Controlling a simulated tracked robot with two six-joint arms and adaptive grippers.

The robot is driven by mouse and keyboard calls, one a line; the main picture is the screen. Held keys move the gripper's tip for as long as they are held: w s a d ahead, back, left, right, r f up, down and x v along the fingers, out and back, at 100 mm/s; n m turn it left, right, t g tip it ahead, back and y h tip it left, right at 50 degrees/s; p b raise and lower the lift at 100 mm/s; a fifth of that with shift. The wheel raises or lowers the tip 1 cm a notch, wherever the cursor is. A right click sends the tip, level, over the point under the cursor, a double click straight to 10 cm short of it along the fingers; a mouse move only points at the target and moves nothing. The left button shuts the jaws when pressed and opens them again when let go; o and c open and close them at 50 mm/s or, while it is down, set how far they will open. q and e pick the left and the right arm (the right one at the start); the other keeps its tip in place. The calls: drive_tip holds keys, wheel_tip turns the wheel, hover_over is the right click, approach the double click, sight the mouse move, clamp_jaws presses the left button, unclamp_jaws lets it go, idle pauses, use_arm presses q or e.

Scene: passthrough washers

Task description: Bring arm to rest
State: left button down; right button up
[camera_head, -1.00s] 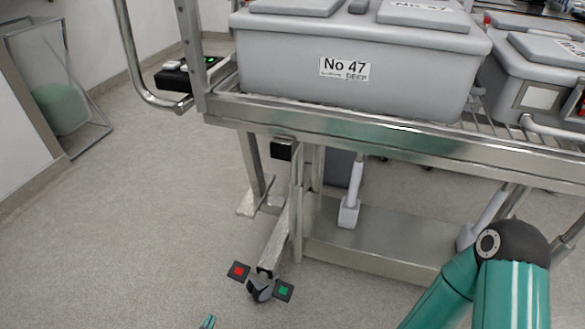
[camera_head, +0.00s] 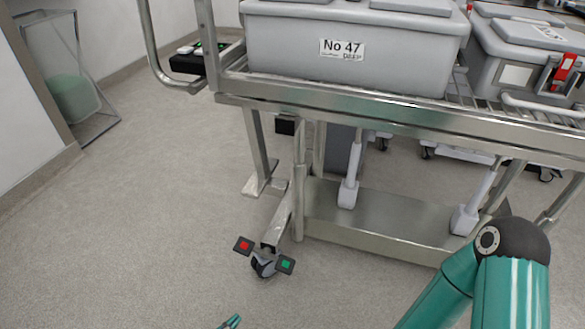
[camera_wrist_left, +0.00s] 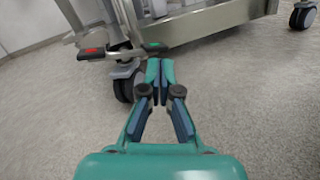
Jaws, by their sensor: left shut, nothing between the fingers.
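My left gripper (camera_wrist_left: 158,82) shows in the left wrist view, green with dark blue pads. Its fingertips are together with nothing between them. It points over the floor toward the trolley's caster (camera_wrist_left: 126,80), apart from it as far as I can tell. In the head view only a green tip of the left gripper (camera_head: 231,321) shows at the bottom edge. A green arm of mine with a dark joint (camera_head: 510,242) stands at the lower right. My right gripper is not in these views.
A steel trolley (camera_head: 400,126) carries a grey box labelled No 47 (camera_head: 300,50) and a second grey box (camera_head: 500,60). Its caster with red and green pedals (camera_head: 263,264) stands on the floor. Open floor (camera_head: 120,240) lies to the left. A clear-sided bin (camera_head: 75,95) stands by the wall.

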use_arm(q)
drive_tip(key=s+d+r+m+g+h, duration=0.1)
drive_tip(key=s+d+m+g+h, duration=0.2)
drive_tip(key=s+d+m+g, duration=0.65)
drive_tip(key=s+a+r+m+g+y, duration=0.1)
drive_tip(key=s+r+m+g+y, duration=0.1)
drive_tip(key=s+m+g+y, duration=0.55)
wheel_tip(320, 180, up, 7)
drive_tip(key=w+a+m+t+y, duration=0.1)
drive_tip(key=a+m+t+y, duration=0.25)
drive_tip(key=m, duration=0.25)
wheel_tip(320, 180, down, 8)
drive_tip(key=b, duration=0.8)
wheel_tip(320, 180, up, 38)
drive_tip(key=p, duration=3.8)
drive_tip(key=shift+w+d+r+y+p, duration=0.15)
drive_tip(key=shift+w+d+y+p, duration=0.1)
drive_tip(key=shift+y+p, duration=0.1)
